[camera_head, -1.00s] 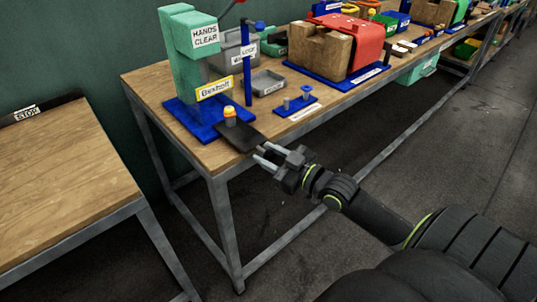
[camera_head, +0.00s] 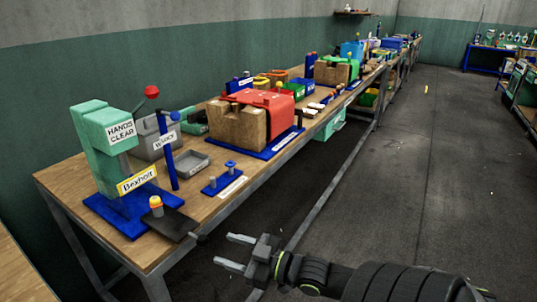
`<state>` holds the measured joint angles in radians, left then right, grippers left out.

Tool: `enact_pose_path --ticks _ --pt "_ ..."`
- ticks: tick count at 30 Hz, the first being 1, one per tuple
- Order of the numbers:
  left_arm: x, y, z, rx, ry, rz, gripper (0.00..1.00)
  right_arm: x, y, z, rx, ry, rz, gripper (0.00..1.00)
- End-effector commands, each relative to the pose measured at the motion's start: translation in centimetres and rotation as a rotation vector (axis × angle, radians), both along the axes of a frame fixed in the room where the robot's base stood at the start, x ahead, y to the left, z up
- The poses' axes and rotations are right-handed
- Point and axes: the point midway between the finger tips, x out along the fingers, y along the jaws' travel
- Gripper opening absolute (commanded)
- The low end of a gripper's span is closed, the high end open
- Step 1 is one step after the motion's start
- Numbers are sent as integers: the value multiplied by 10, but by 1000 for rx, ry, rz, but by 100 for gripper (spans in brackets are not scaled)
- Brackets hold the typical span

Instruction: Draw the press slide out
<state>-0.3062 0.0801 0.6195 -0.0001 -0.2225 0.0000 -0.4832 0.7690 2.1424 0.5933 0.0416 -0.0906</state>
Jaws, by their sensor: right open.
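A green press (camera_head: 100,150) labelled "HANDS CLEAR" stands on a blue base (camera_head: 122,222) at the near end of the workbench. Its dark flat slide (camera_head: 172,224) sticks out of the front of the base to the bench edge, with a small dark knob (camera_head: 200,238) at its outer end. A small piece with an orange and yellow top (camera_head: 156,207) stands at the slide's inner end. My right gripper (camera_head: 226,252) is open and empty, just off the bench edge, to the right of the knob and apart from it in the picture. My left gripper is not in view.
A blue post (camera_head: 169,155), a grey tray (camera_head: 193,164) and a blue plate with pegs (camera_head: 224,182) stand right of the press. The floor (camera_head: 400,200) right of the bench is clear.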

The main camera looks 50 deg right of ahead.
Motion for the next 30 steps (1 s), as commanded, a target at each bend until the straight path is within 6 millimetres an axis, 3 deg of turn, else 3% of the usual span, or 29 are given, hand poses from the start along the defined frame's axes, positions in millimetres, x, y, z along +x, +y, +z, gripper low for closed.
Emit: enact_pose_path --ticks 5,15,30 --pt "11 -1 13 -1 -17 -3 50 -33 -9 2 -1 6 0 49" --pt "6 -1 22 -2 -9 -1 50 -80 -22 0 -1 2 1 49" --pt "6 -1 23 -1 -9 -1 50 -90 -25 0 0 -1 0 49"
